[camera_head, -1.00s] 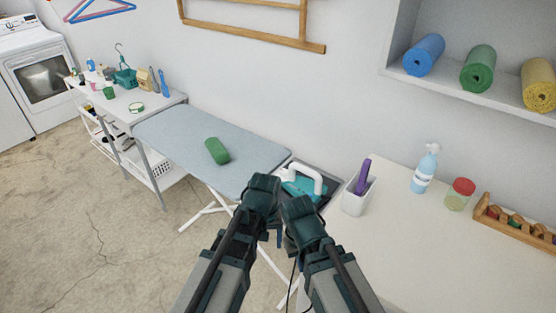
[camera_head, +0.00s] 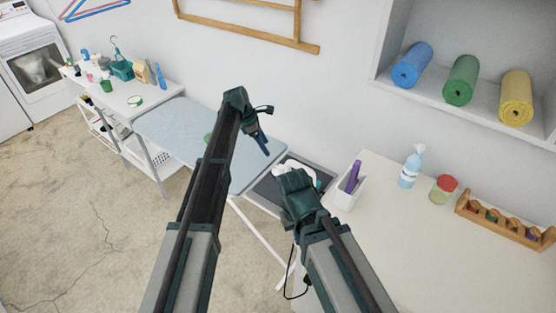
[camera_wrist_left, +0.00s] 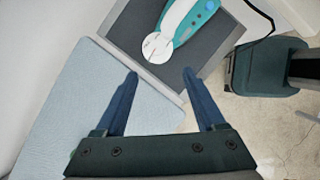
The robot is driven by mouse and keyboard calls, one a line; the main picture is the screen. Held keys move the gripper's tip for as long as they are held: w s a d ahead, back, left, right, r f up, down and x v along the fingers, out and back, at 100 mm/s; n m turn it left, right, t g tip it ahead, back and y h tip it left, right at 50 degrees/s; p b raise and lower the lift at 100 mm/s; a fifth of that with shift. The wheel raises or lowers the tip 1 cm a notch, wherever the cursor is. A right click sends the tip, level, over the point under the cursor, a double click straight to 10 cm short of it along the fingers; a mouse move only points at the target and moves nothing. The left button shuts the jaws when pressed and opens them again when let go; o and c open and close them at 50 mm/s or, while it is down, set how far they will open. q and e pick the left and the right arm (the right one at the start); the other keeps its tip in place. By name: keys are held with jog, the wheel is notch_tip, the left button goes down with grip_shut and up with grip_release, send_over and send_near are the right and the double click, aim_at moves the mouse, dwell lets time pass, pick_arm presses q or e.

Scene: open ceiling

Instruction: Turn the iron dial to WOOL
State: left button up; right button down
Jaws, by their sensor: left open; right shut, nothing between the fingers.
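The teal and white iron (camera_wrist_left: 187,24) rests on a dark grey pad (camera_wrist_left: 126,27). At its near end is a round white dial (camera_wrist_left: 157,47) with thin dark marks, too small to read. In the head view the iron (camera_head: 318,181) is mostly hidden behind my right arm. My left gripper (camera_head: 262,142) is above the ironing board's right end. In the left wrist view its blue fingers (camera_wrist_left: 160,74) are open and empty, with the dial beyond the gap between their tips. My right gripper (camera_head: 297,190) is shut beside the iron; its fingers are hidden.
The pale blue ironing board (camera_head: 170,122) adjoins the pad on the left, with a green object (camera_head: 207,138) partly hidden on it. A white holder (camera_head: 348,192) with a purple item stands right of the iron. A dark cord (camera_wrist_left: 262,12) runs near the iron.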

aim_at(279, 167)
pick_arm(q)
jog(key=b+x, duration=0.8)
jog(key=x, duration=0.1)
jog(key=b+x, duration=0.4)
jog(key=b, duration=0.1)
jog(key=shift+w+f, duration=0.35)
jog(key=shift+d, duration=0.1)
jog(key=shift+r, duration=0.1)
grip_shut()
